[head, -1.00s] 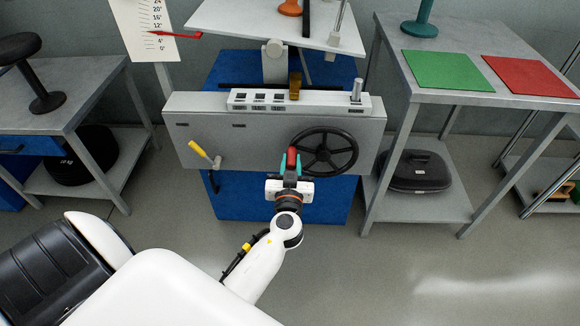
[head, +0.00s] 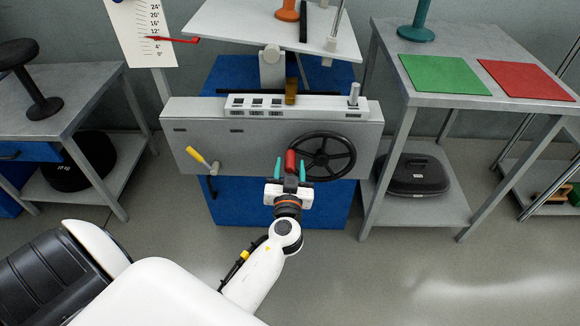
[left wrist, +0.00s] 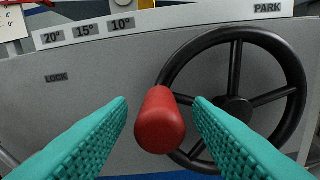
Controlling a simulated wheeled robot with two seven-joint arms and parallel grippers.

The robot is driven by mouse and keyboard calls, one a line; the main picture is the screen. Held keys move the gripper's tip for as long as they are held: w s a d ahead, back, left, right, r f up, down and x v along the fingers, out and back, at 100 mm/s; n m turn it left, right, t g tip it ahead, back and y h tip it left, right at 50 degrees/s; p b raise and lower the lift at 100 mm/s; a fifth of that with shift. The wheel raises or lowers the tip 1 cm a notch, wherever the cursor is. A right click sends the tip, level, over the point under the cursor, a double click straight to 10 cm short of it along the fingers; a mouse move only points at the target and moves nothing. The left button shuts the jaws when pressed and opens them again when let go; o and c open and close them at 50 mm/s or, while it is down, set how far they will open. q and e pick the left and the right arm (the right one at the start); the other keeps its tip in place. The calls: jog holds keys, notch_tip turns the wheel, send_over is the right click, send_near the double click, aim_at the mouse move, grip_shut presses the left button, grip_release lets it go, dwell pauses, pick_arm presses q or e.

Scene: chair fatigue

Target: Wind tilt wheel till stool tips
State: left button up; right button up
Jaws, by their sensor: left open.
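The black tilt wheel (head: 322,156) is on the front of the grey machine and has a red handle (head: 290,160) on its rim. In the left wrist view the red handle (left wrist: 160,120) sits between the teal fingers of my left gripper (left wrist: 161,108), at the wheel's left side, with gaps on both sides. The gripper (head: 290,171) is open just in front of the handle. An orange stool (head: 288,9), cut off by the frame's top, stands on the pale tilt platform (head: 235,22). A red pointer (head: 172,39) crosses the lower half of the degree scale (head: 137,22). My right gripper is out of view.
A yellow-handled lever (head: 198,157) sits left on the panel, near the LOCK label (left wrist: 57,77). A right bench holds a green mat (head: 443,74), a red mat (head: 527,79) and a teal stool (head: 416,32). A black stool (head: 30,80) stands on the left bench.

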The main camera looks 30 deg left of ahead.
pick_arm(q)
jog(key=b+v, duration=0.2)
jog(key=v, duration=0.9)
jog(key=shift+s+d, duration=0.2)
jog(key=shift+d, duration=0.05)
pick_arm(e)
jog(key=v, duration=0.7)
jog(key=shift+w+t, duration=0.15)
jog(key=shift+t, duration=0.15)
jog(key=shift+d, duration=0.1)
